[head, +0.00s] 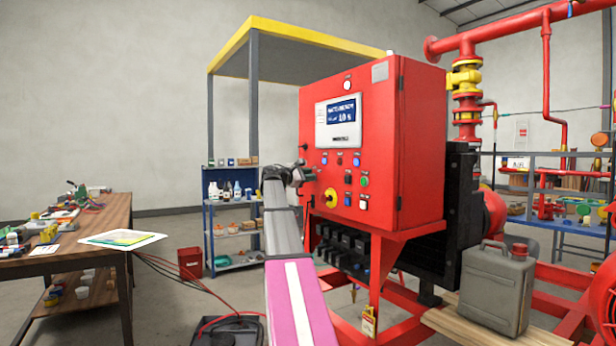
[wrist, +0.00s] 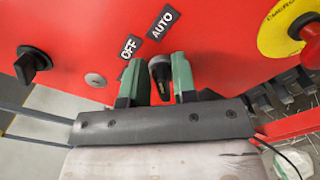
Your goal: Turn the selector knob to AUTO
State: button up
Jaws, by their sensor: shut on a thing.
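The black selector knob (wrist: 160,72) shows in the wrist view on the red panel, between my gripper's two green fingers. My gripper (wrist: 157,80) is shut on it. The OFF label (wrist: 130,47) is at the knob's upper left and the AUTO label (wrist: 163,23) is above it. The knob stands nearly upright in the picture; its exact pointing is partly hidden by the fingers. In the head view my gripper (head: 303,172) is at the left side of the red control cabinet (head: 420,140), and it hides the knob.
A second black knob (wrist: 33,65) and a silver round fitting (wrist: 95,80) are left of my gripper. A yellow emergency stop (wrist: 288,28) with a red button is to the right. A workbench (head: 85,235) stands at the left, and a grey jerrycan (head: 497,290) at the right.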

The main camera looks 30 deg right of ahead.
jog(key=shift+f+m, duration=0.1)
jog(key=shift+m, duration=0.5)
jog(key=o, duration=0.7)
jog(key=shift+a, duration=0.15)
jog(key=a, duration=1)
jog(key=shift+s+a, duration=0.25)
jog(key=shift+a, duration=0.05)
